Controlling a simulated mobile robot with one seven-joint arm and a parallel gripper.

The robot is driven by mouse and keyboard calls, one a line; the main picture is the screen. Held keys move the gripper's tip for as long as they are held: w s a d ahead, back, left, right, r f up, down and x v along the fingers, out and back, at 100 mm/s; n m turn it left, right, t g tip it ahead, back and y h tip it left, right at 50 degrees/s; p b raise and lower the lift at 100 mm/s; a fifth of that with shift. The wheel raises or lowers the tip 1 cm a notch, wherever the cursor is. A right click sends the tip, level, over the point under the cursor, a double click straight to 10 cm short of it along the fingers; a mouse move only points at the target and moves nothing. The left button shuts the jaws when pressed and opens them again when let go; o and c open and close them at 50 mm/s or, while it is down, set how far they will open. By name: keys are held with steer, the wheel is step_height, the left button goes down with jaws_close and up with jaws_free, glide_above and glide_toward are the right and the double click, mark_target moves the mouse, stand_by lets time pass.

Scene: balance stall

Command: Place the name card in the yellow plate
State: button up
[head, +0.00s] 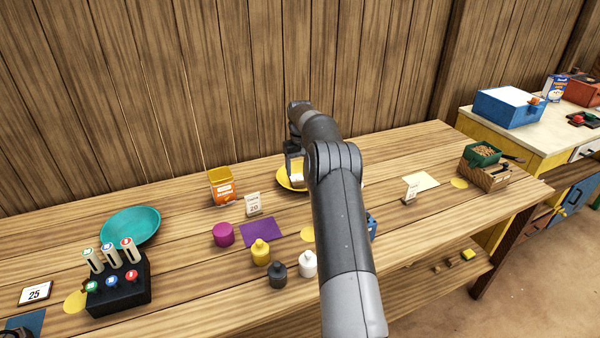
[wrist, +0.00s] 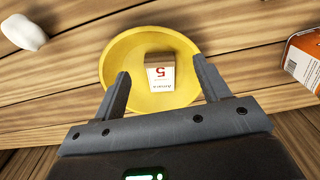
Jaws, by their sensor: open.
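The yellow plate (wrist: 122,53) lies on the wooden table under my gripper; in the head view its left rim (head: 283,184) shows beside my arm, which hides part of it. A small card with a brown edge, a white face, a red "5" and small lettering, apparently the name card (wrist: 160,76), rests inside the plate. It shows as a white patch in the head view (head: 297,178). My gripper (wrist: 164,82) is open above the plate, with one finger on each side of the card. A gap shows between each finger and the card.
An orange-and-white box (head: 222,188) and a stand card reading 20 (head: 253,204) are left of the plate. A purple mat (head: 262,232), several small bottles, a teal plate (head: 131,227) and a black marker rack (head: 118,286) are further left and nearer. A white lump (wrist: 24,32) lies near the plate.

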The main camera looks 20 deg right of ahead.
step_height(320, 180, up, 10)
steer(key=s+a+r+t, duration=0.1)
steer(key=s+a+r, duration=0.25)
steer(key=r, duration=0.25)
steer(key=s+a+r, duration=0.3)
steer(key=a+r, duration=0.1)
steer(key=r, duration=0.2)
steer(key=s+a+r+t, duration=0.1)
steer(key=s+a+r, duration=0.25)
steer(key=s, duration=0.25)
steer(key=s+a+r, duration=0.3)
steer(key=s+a, duration=0.1)
steer(key=s, duration=0.2)
steer(key=s+a+t, duration=0.1)
steer(key=s+a, duration=0.1)
steer(key=s, duration=0.7)
steer(key=s+a+t, duration=0.1)
steer(key=s+a, duration=0.2)
steer(key=s, duration=0.6)
steer(key=s+a+f+t, duration=0.1)
steer(key=s+a+f, duration=0.1)
steer(key=s+f, duration=0.6)
steer(key=s, duration=0.5)
steer(key=shift+s+f+t, duration=0.3)
steer(key=shift+f, duration=0.1)
